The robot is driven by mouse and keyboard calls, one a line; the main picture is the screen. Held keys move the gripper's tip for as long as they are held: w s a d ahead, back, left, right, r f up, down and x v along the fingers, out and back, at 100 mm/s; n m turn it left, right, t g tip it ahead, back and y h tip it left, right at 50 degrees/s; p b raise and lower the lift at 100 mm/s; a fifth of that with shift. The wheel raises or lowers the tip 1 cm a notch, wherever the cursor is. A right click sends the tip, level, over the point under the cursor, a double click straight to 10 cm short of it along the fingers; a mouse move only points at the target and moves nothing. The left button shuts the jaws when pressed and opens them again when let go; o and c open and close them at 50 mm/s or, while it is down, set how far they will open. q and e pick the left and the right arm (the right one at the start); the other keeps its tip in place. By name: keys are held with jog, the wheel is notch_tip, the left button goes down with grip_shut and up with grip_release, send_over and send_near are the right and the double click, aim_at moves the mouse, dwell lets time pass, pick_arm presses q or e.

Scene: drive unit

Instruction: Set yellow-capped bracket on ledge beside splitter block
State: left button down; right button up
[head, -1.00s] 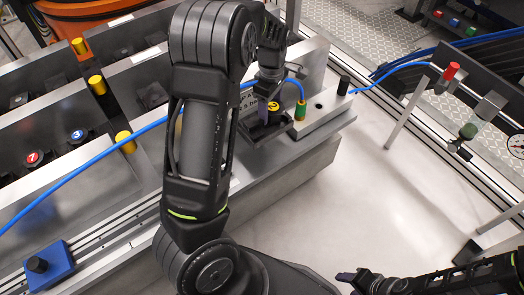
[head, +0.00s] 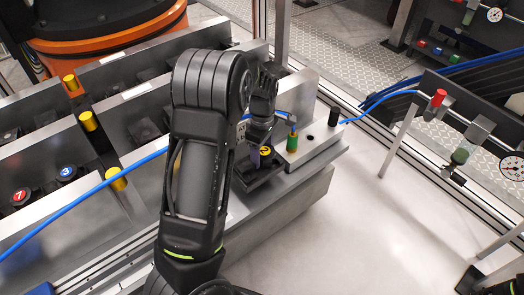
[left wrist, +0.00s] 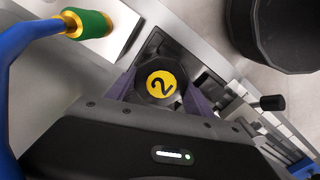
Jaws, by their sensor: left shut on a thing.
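The yellow-capped bracket (head: 265,152) is a dark part with a yellow disc marked 2. It also shows in the left wrist view (left wrist: 162,84), seen from above. My left gripper (head: 258,158) is shut on it, with a purple finger on either side in the left wrist view (left wrist: 160,97). The bracket is over a dark plate (left wrist: 207,80) beside the splitter block (head: 318,139), a pale metal block with a green fitting. I cannot tell whether the bracket touches the plate. The plate also shows in the head view (head: 262,177). My right gripper is out of view.
A blue hose (head: 377,109) runs from the block area to a valve stand with a red knob (head: 439,97). A black post (head: 333,116) stands on the block. Slots with dark parts and yellow posts (head: 88,121) lie left.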

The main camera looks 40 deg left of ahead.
aim_at(262, 163)
pick_arm(q)
jog(key=shift+f+b, duration=0.75)
jog(key=shift+f, duration=1.65)
jog(key=shift+c, duration=2)
grip_release()
jog(key=shift+f, duration=0.2)
notch_tip(262, 163, up, 12)
jog(key=p, duration=0.3)
jog(key=shift+r, duration=0.15)
